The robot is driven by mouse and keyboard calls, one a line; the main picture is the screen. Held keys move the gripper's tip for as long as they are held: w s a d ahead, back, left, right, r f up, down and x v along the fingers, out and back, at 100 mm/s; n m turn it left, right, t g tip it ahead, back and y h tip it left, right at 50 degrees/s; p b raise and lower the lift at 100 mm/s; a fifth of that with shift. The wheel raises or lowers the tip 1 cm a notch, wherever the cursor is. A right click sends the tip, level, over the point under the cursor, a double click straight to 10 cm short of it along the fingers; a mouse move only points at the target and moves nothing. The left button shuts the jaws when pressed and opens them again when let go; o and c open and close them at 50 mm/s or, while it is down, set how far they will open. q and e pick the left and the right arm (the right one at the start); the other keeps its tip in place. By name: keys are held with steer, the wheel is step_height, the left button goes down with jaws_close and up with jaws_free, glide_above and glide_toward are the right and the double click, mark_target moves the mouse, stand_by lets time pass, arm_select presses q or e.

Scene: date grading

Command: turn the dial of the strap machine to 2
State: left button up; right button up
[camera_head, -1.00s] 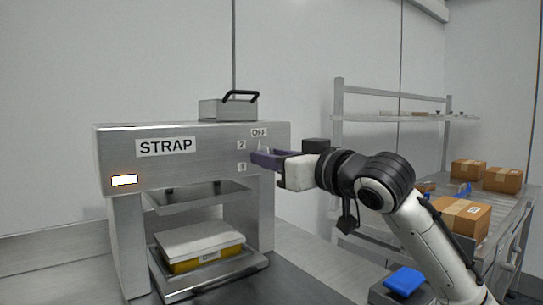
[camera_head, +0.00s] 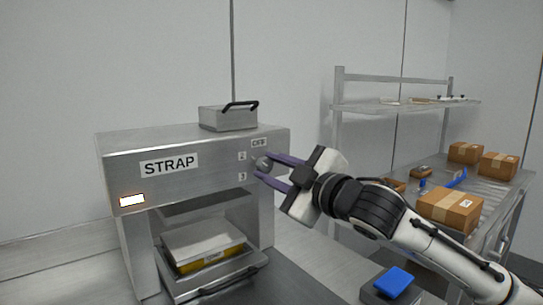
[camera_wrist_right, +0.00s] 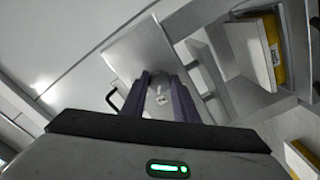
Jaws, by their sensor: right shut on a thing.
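The strap machine (camera_head: 120,172) stands at left, a metal box with a STRAP label and a lit lamp (camera_head: 132,200). Its small grey dial (camera_head: 262,165) is on the front at the right end, beside the OFF (camera_head: 259,142), 2 (camera_head: 242,156) and 3 (camera_head: 242,176) labels. My right gripper (camera_head: 266,166) is shut on the dial, its purple fingers above and below it; the fingers also flank the dial in the right wrist view (camera_wrist_right: 163,98). Which mark the dial points at is too small to tell. My left gripper is out of view.
A package with a yellow side and pale top (camera_head: 205,242) sits in the machine's opening. A metal block with a black handle (camera_head: 228,117) is on top. At right are a rack (camera_head: 338,125) and cardboard boxes (camera_head: 450,207). A blue item (camera_head: 394,281) lies at the front.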

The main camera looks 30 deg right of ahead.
steer(key=shift+n+p, duration=0.55)
steer(key=shift+n, duration=0.25)
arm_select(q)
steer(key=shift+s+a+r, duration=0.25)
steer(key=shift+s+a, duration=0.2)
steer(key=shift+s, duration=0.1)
arm_select(e)
steer(key=shift+n, duration=0.3)
steer(key=o, duration=1.1)
steer(key=shift+c, duration=0.2)
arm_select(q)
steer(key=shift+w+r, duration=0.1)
